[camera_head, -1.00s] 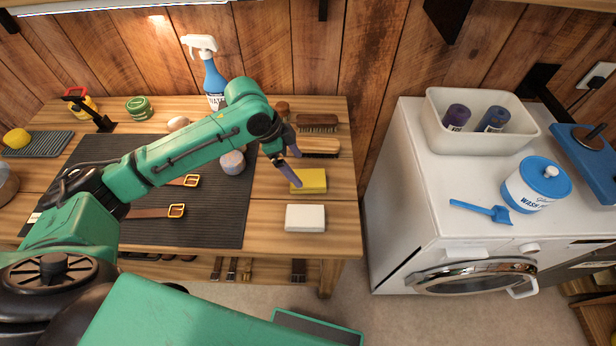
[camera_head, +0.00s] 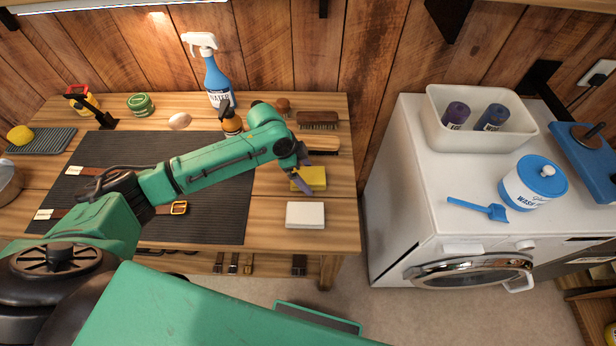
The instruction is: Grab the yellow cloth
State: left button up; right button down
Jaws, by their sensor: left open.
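The yellow cloth (camera_head: 315,177) lies folded on the right part of the wooden workbench, between a brush and a white folded cloth (camera_head: 305,215). My left gripper (camera_head: 306,176) is open and reaches down over the cloth. Its purple fingers cover part of the cloth's left side and middle. I cannot tell whether the fingers touch it. My right gripper is not in view.
Two brushes (camera_head: 318,121) lie behind the yellow cloth. A dark ridged mat (camera_head: 215,215) with leather straps covers the bench's middle. A blue spray bottle (camera_head: 216,80) and an amber bottle (camera_head: 231,124) stand behind my arm. A white washer (camera_head: 420,190) is to the right.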

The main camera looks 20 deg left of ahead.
pick_arm(q)
jog(key=c, duration=1.3)
